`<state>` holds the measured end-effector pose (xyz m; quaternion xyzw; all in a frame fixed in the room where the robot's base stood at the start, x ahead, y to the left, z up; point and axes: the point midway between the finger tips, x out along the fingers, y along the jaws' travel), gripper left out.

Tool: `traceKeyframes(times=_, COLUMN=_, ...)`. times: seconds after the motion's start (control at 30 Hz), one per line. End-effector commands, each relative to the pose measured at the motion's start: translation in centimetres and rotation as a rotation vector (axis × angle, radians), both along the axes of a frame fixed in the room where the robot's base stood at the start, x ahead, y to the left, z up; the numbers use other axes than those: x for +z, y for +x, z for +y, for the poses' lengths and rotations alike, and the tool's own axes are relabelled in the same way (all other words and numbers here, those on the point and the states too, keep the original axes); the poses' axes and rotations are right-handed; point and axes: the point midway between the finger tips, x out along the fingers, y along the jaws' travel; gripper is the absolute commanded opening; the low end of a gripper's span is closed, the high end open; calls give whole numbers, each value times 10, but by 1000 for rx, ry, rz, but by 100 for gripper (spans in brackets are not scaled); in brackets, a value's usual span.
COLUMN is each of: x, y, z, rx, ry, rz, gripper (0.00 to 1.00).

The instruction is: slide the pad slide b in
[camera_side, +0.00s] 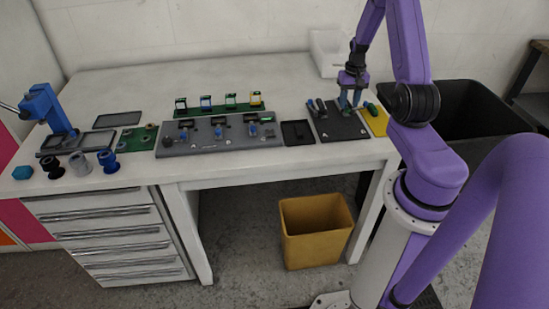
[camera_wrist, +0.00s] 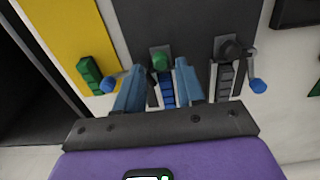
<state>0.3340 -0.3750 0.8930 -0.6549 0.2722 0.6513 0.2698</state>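A dark grey board (camera_side: 343,132) lies near the right end of the bench and also shows in the wrist view (camera_wrist: 200,22). It carries two small mechanisms side by side. In the wrist view, one has a green knob (camera_wrist: 160,60) and a blue ribbed strip (camera_wrist: 168,94). The other has a dark knob (camera_wrist: 229,48) and a dark grey ribbed strip (camera_wrist: 225,80). No label shows which part is pad slide b. My gripper (camera_wrist: 157,68) is open, its blue-grey fingers on either side of the green-knob mechanism. Contact cannot be told. In the side view my gripper (camera_side: 350,98) is low over the board.
A yellow mat (camera_side: 375,124) with a green ribbed piece (camera_wrist: 90,75) adjoins the board. A blue-tipped crank (camera_wrist: 257,85) sits beside the dark-knob mechanism. A black tray (camera_side: 297,132) and a grey panel (camera_side: 220,143) lie left. A dark bin (camera_side: 480,105) stands right.

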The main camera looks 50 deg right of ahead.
Motion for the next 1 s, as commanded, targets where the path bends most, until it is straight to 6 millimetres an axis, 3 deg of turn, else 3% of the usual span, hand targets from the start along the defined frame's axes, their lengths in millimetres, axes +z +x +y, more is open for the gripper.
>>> traceKeyframes(times=0.37, x=16, y=-2, z=4, rx=1, ry=4, rz=2, gripper=38)
traceKeyframes(times=1.0, x=40, y=-36, z=38, rx=1, ry=4, rz=3, gripper=38)
